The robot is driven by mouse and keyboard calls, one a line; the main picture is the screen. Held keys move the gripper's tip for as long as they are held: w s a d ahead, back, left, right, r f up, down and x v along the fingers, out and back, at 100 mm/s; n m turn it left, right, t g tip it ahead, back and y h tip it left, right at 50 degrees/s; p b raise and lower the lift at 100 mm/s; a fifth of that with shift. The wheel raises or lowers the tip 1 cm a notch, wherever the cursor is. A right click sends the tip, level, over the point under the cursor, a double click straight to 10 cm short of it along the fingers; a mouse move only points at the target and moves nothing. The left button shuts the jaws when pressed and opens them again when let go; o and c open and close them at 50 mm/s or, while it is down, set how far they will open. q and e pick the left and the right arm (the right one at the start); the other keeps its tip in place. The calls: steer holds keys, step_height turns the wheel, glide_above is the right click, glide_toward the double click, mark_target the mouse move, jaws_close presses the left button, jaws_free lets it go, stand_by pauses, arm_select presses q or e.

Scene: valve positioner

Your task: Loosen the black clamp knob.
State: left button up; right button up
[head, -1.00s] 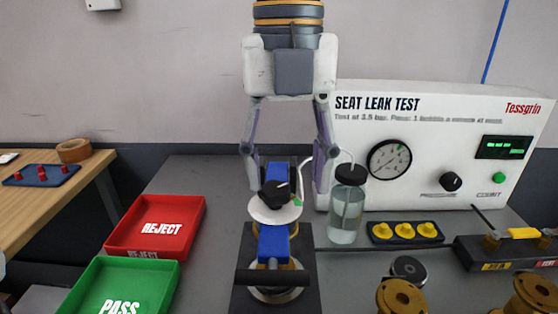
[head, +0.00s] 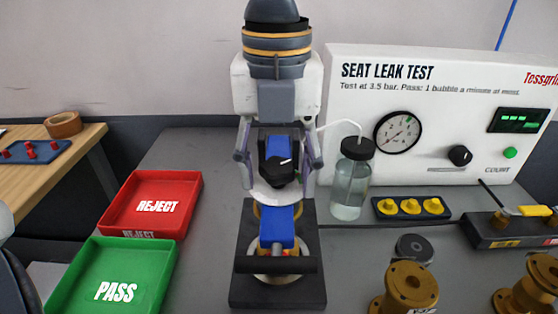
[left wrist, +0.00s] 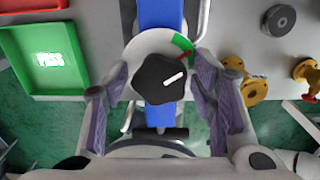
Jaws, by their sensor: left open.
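The black clamp knob (head: 279,174), with a white pointer line, sits on a round white dial (head: 268,193) above a blue clamp bar (head: 277,226). In the left wrist view the knob (left wrist: 158,80) is lobed, its white line points up and right, and the dial (left wrist: 143,47) has a green patch and a red mark. My left gripper (head: 278,178) comes down from above, open, with one finger on each side of the knob. In the left wrist view the open fingers (left wrist: 160,92) show gaps to the knob. My right gripper is not in view.
A bottle of liquid (head: 350,183) with a tube stands close to the right of my left gripper. The seat leak test panel (head: 440,160) is behind it. Red reject (head: 185,184) and green pass (head: 160,256) trays lie left. Brass parts (head: 408,288) stand front right.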

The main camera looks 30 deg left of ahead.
arm_select(q)
steer(key=shift+f, duration=0.1)
steer(key=m, duration=0.1)
steer(key=m+p, duration=0.1)
steer(key=m, duration=0.1)
steer(key=shift+r, duration=0.25)
steer(key=m, duration=0.3)
steer(key=shift+f+m, duration=0.25)
steer(key=shift+m, duration=0.15)
steer(key=shift+f, duration=0.15)
jaws_close()
steer(key=n, duration=0.5)
steer(key=shift+n, duration=0.4)
steer(key=n, duration=0.3)
steer(key=shift+n, duration=0.3)
steer(key=n, duration=0.4)
steer(key=shift+s+f, duration=0.1)
steer(key=shift+f, duration=0.05)
jaws_free()
steer(key=shift+b, duration=0.3)
